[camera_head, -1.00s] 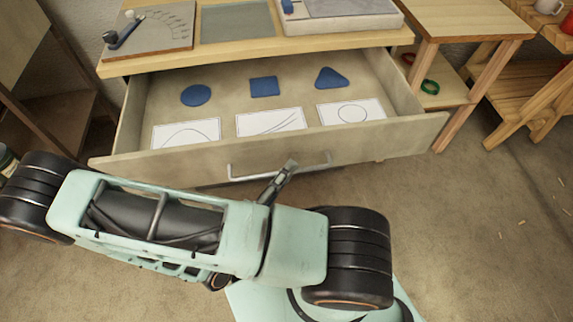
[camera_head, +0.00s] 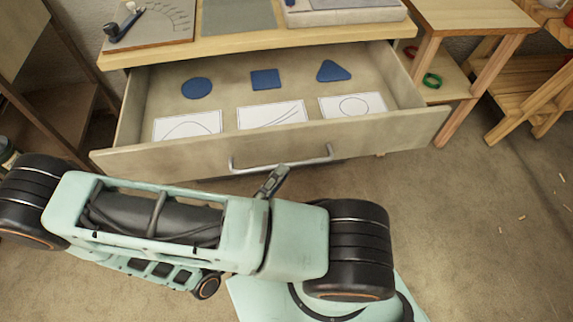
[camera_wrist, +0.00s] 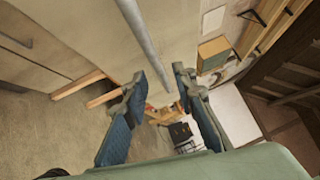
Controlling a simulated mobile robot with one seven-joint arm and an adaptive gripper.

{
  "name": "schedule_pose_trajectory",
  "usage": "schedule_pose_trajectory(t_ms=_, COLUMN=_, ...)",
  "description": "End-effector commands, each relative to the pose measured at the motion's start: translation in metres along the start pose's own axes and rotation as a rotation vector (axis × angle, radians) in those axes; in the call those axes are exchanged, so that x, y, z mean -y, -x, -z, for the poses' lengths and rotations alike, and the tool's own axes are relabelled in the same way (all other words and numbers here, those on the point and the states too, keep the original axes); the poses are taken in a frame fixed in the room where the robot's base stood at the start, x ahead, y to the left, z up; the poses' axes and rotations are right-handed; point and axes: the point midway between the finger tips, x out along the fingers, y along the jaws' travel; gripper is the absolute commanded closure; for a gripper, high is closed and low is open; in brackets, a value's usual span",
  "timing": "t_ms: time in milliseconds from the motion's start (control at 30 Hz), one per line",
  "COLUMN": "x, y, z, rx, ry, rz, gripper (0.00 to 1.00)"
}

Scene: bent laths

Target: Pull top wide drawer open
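The top wide drawer (camera_head: 130,165) of the workbench stands well open in the head view, its inside showing. Its silver bar handle (camera_head: 245,168) runs along the front face and also shows in the wrist view (camera_wrist: 143,42). My gripper (camera_head: 278,174) is just in front of and below the handle, near its middle. In the wrist view my gripper (camera_wrist: 160,76) has its two blue-padded fingers spread apart. The bar appears beyond and between the fingertips, not clamped; whether either finger touches it I cannot tell.
Inside the drawer lie a blue disc (camera_head: 197,88), a blue square (camera_head: 265,80), a blue triangle (camera_head: 333,71) and white drawn cards (camera_head: 271,115). A wooden side table (camera_head: 470,25) stands at right. The floor (camera_head: 470,230) there is mostly clear.

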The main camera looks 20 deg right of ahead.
Motion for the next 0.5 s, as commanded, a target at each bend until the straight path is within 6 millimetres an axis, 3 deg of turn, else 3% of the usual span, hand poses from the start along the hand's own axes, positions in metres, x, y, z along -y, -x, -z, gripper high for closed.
schedule_pose_trajectory(t_ms=200, x=-0.001, y=0.048, z=0.000, rx=0.002, ry=-0.001, rz=-0.003, gripper=0.75)
schedule_pose_trajectory(t_ms=500, x=0.000, y=0.078, z=0.000, rx=0.000, ry=0.001, rz=0.000, gripper=0.75)
